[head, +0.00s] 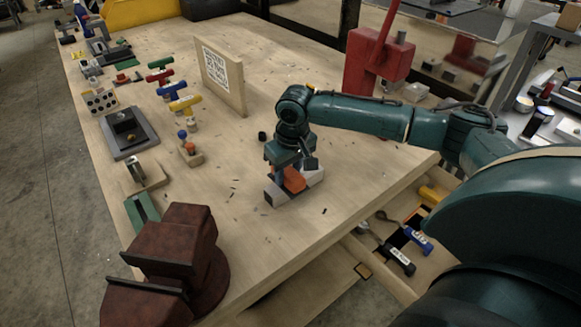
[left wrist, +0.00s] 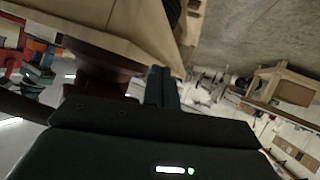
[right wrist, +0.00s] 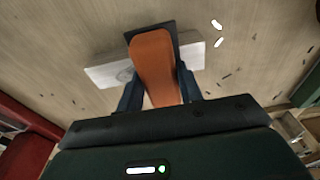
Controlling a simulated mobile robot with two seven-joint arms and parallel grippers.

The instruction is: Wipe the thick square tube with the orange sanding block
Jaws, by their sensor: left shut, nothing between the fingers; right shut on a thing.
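The orange sanding block (head: 293,179) is held in my right gripper (head: 288,176), whose fingers close on its sides. In the right wrist view the block (right wrist: 154,65) lies across the middle of the thick square tube. The pale grey tube (head: 273,197) lies on the bench, and its two ends show on either side of the block in the right wrist view (right wrist: 105,72). The block looks to be on the tube, but I cannot tell whether they touch. My left gripper (left wrist: 160,78) is shut and empty in the left wrist view, away from the tube; the head view does not show it.
A dark red vise (head: 180,250) stands at the near left bench corner. A board with printed text (head: 222,78) stands behind the tube. A red machine (head: 375,60) is at the back right. An open drawer (head: 385,265) holds tools. Dark shavings lie around the tube.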

